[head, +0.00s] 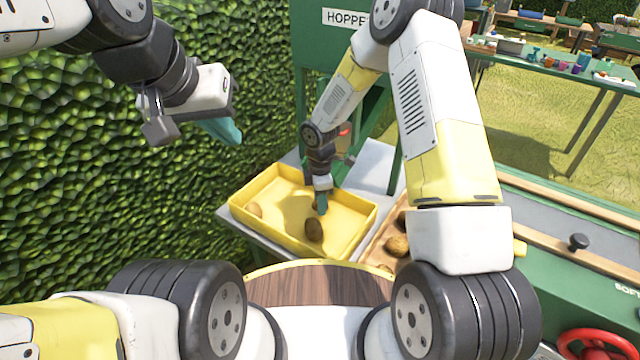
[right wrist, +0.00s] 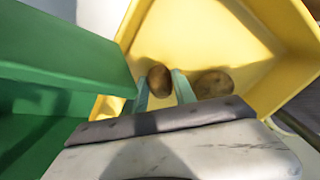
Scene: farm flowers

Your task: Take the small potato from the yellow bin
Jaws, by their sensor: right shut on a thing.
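The yellow bin (head: 356,232) stands on a pale table; its wall and floor also show in the right wrist view (right wrist: 285,30). My right gripper (head: 321,205) reaches down into the bin. In the right wrist view its teal fingers (right wrist: 161,88) are shut on a small brown potato (right wrist: 159,76), which the gripper mostly hides in the head view. A larger dark potato (head: 314,230) lies in the bin close by, also in the right wrist view (right wrist: 213,84). A lighter potato (head: 254,209) lies at the bin's left end. My left gripper (head: 222,131) hangs empty above and left of the bin; its finger gap is unclear.
A green hopper (head: 330,60) stands behind the bin, its leg close to my right gripper. A crate with potatoes (head: 397,245) stands right of the bin. A green machine with a red handwheel (head: 595,343) is at far right. A hedge fills the left.

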